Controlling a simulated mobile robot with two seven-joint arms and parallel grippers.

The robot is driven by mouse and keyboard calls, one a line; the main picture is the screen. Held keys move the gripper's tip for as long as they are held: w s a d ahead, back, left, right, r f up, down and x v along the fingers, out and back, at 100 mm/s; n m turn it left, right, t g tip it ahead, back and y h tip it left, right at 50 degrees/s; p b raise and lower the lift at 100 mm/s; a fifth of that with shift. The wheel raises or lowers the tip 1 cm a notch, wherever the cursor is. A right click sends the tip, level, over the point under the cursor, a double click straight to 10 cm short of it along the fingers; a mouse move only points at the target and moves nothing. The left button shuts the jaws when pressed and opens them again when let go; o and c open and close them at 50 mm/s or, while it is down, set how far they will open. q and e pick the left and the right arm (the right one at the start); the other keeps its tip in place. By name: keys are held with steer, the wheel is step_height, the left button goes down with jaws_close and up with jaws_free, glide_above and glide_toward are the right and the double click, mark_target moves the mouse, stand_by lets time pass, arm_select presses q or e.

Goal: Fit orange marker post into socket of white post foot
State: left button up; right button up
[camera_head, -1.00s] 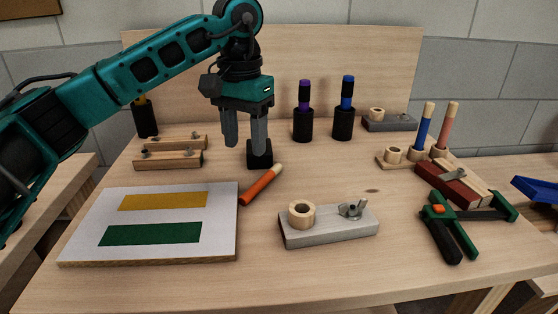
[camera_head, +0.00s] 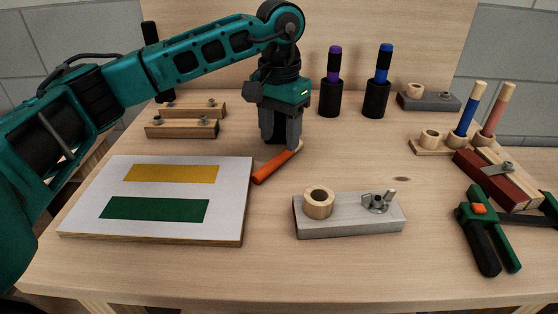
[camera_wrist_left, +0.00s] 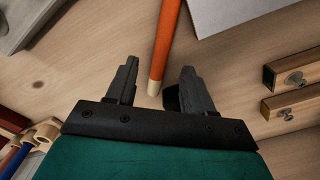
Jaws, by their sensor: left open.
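The orange marker post (camera_head: 274,168) lies on the table, slanting up to the right, with its pale wooden end beside my left gripper. My left gripper (camera_head: 282,142) is open and points down over that end. In the left wrist view, the post (camera_wrist_left: 165,42) reaches in from the top, and its pale tip lies in the gap between the two fingers (camera_wrist_left: 160,78); contact with them cannot be seen. The white post foot (camera_head: 350,222) is a pale block nearer the front, with a round wooden socket (camera_head: 319,204) and a wing nut; the socket looks empty. My right gripper is not in view.
A white board (camera_head: 160,190) with yellow and green stripes lies left of the post. A green-and-black clamp (camera_head: 485,230) and a red block (camera_head: 498,180) are at the right. Dark cups (camera_head: 331,98) with coloured posts stand at the back. Bare tabletop surrounds the foot.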

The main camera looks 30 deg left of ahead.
mark_target(279, 156)
arm_select(q)
step_height(279, 156, down, 5)
steer(key=shift+a+r+b, duration=0.1)
steer(key=shift+b, duration=0.2)
steer(key=shift+c, duration=0.3)
jaws_close()
